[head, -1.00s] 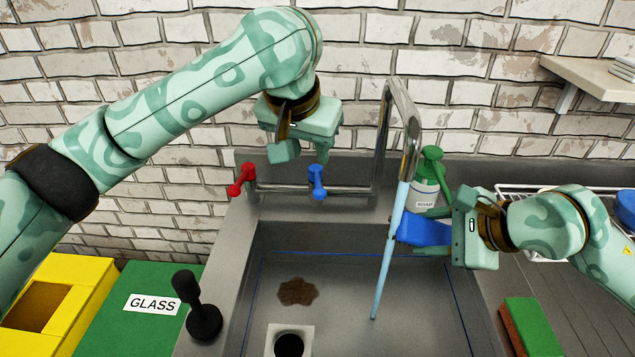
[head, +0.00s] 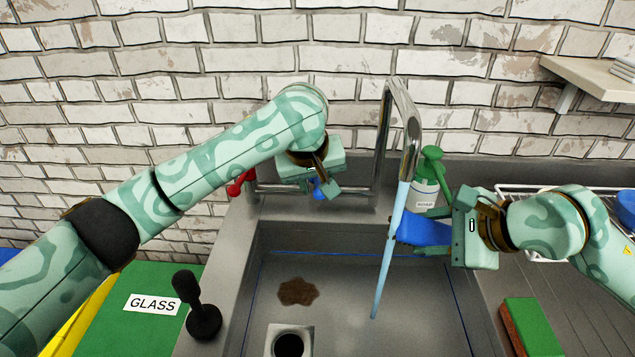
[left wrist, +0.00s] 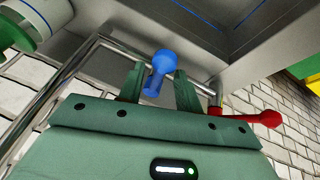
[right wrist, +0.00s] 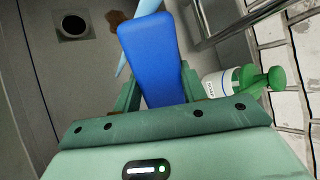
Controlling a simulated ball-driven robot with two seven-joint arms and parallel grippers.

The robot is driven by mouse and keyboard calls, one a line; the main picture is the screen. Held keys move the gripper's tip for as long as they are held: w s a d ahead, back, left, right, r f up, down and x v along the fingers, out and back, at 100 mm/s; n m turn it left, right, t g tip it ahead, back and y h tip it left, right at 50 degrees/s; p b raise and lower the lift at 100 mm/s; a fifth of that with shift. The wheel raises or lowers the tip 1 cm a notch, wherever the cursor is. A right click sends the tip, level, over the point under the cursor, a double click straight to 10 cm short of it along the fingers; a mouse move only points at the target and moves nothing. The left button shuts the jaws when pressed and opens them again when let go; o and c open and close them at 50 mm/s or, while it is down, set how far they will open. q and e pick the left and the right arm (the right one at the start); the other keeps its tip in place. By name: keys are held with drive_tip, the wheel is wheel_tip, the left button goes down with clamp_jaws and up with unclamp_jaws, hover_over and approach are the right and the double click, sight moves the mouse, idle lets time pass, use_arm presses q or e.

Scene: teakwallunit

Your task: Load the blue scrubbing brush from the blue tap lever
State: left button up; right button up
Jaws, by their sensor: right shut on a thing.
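The blue scrubbing brush (head: 423,231) is a blue block held level over the sink's right side. My right gripper (head: 450,232) is shut on it, and the brush (right wrist: 157,60) also fills the middle of the right wrist view. A pale blue water stream (head: 392,245) runs from the tap spout past the brush's left end; I cannot tell if it touches. The blue tap lever (head: 318,190) is mostly hidden behind my left gripper (head: 323,186). In the left wrist view the lever (left wrist: 161,66) lies between the open fingers, with gaps at both sides.
The red tap lever (head: 240,183) is left of the blue one. The metal spout (head: 401,115) rises between my grippers. A green-topped soap bottle (head: 427,185) stands behind the brush. A black-handled plunger (head: 203,318) is at the sink's left rim; a green-brown sponge (head: 530,327) lies right.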

use_arm(q)
drive_tip(key=shift+w+f, duration=0.15)
drive_tip(key=shift+f, duration=0.25)
drive_tip(key=shift+d, duration=0.1)
clamp_jaws()
drive_tip(key=shift+a+m+h, duration=0.3)
drive_tip(key=shift+a+m, duration=0.25)
drive_tip(key=shift+m, duration=0.15)
unclamp_jaws()
drive_tip(key=shift+r, duration=0.1)
drive_tip(key=v, duration=1.1)
drive_tip(key=shift+r, duration=0.4)
